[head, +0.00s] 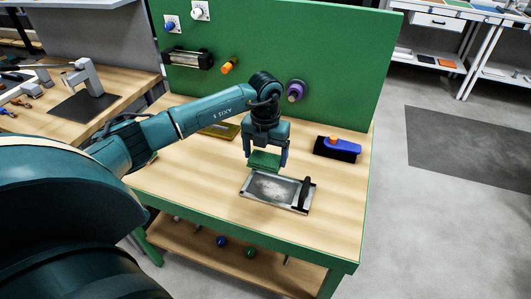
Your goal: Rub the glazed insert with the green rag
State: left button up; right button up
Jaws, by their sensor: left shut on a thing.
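The glazed insert (273,188) is a grey, smudged pane in a light metal frame with a black handle on its right side. It lies on the wooden bench top near the front edge. My left gripper (265,160) points down over the far left part of the insert. It is shut on the green rag (263,161), a folded green pad between its fingers. The rag is at or just above the insert's far edge; I cannot tell whether it touches. My right gripper is not in view.
A blue and black block with an orange knob (337,148) sits right of the insert. A yellow item (219,131) lies behind my left arm. A green back panel (335,65) with knobs rises behind the bench. The bench top (200,185) is clear left of the insert.

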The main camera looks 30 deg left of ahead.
pick_arm(q)
notch_tip(320, 180, down, 7)
jog(key=b, duration=0.5)
jog(key=shift+r, duration=0.1)
jog(key=shift+d+f, duration=0.2)
jog(key=shift+f, duration=0.05)
jog(key=d, duration=0.1)
jog(key=w+d, duration=0.1)
jog(key=d, duration=0.1)
jog(key=shift+r, duration=0.2)
jog(key=shift+d, duration=0.4)
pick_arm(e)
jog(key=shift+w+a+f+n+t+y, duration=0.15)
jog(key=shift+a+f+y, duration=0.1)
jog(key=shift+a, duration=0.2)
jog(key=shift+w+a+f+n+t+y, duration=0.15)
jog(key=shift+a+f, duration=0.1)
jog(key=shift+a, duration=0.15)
pick_arm(q)
jog(key=shift+s+a, duration=0.25)
jog(key=shift+a, duration=0.8)
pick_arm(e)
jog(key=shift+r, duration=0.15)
pick_arm(q)
jog(key=shift+f, duration=0.6)
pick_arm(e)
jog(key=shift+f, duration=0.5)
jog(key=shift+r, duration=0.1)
